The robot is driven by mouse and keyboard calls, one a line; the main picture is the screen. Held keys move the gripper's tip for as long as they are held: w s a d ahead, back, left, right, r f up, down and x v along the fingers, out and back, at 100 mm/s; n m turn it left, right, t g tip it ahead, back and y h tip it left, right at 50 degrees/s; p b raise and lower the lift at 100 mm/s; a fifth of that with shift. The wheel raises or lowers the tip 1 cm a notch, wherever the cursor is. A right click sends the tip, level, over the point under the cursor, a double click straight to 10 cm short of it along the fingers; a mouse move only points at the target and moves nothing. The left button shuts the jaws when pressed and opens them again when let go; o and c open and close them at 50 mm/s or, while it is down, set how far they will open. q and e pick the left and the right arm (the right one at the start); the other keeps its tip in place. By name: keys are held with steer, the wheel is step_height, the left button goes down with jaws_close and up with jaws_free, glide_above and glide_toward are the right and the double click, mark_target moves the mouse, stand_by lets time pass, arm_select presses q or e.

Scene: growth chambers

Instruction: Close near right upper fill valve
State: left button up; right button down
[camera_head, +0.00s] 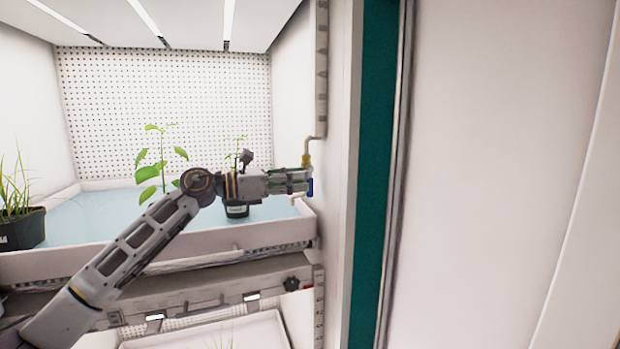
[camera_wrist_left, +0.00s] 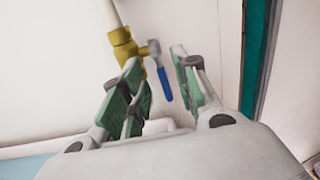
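The fill valve is a brass body (camera_wrist_left: 124,48) on a pale pipe, with a blue lever handle (camera_wrist_left: 164,84) hanging down in the left wrist view. In the head view the brass valve (camera_head: 306,160) sits on the chamber's right wall, with the blue handle (camera_head: 310,187) just beyond my fingertips. My left gripper (camera_wrist_left: 160,80) is open, its green-padded fingers on either side of the blue handle. Whether a finger touches the handle I cannot tell. In the head view my left gripper (camera_head: 300,182) reaches right toward the valve. My right gripper is not in view.
A tray of blue water (camera_head: 90,218) fills the upper chamber, with a potted plant (camera_head: 237,211) behind my gripper and a black pot of grass (camera_head: 22,228) at left. A lower tray (camera_head: 200,335) lies below. The chamber's right edge and a teal strip (camera_head: 372,180) stand close right.

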mark_target(310, 178)
arm_select(q)
steer(key=x, duration=0.3)
steer(key=shift+w+d, duration=0.15)
steer(key=shift+d, duration=0.2)
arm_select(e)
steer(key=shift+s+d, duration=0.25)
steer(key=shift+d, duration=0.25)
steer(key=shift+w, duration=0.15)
arm_select(q)
steer(key=c, duration=0.6)
jaws_close()
steer(key=shift+p, duration=0.3)
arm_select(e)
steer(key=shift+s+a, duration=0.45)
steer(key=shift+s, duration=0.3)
